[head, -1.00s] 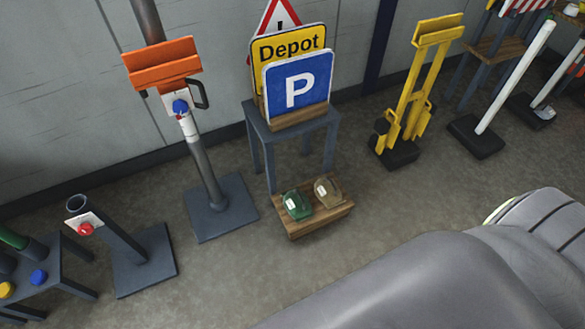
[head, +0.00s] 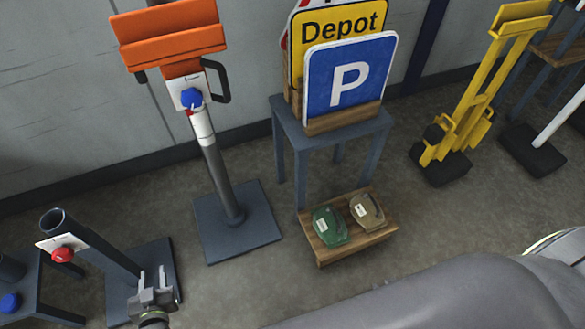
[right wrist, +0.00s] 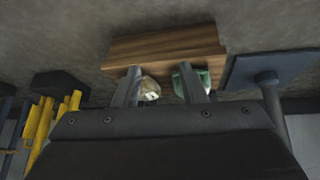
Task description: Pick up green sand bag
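The green sand bag (head: 330,226) lies at the left of a low wooden box (head: 355,242) on the floor, with a tan sand bag (head: 367,211) to its right. My left gripper (head: 153,280) is at the lower left of the head view, open, empty and well to the left of the box. My right gripper (right wrist: 158,86) shows only in the right wrist view, open, pointing towards the box with nothing held. There, the green sand bag (right wrist: 181,84) is partly hidden behind one finger, and the tan sand bag (right wrist: 150,88) shows between the fingers.
A grey table (head: 320,140) with Depot and P signs (head: 349,76) stands behind the box. An orange-topped post (head: 218,170) on a square base is to its left, a yellow stand (head: 470,100) to its right. A large grey shape covers the lower right.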

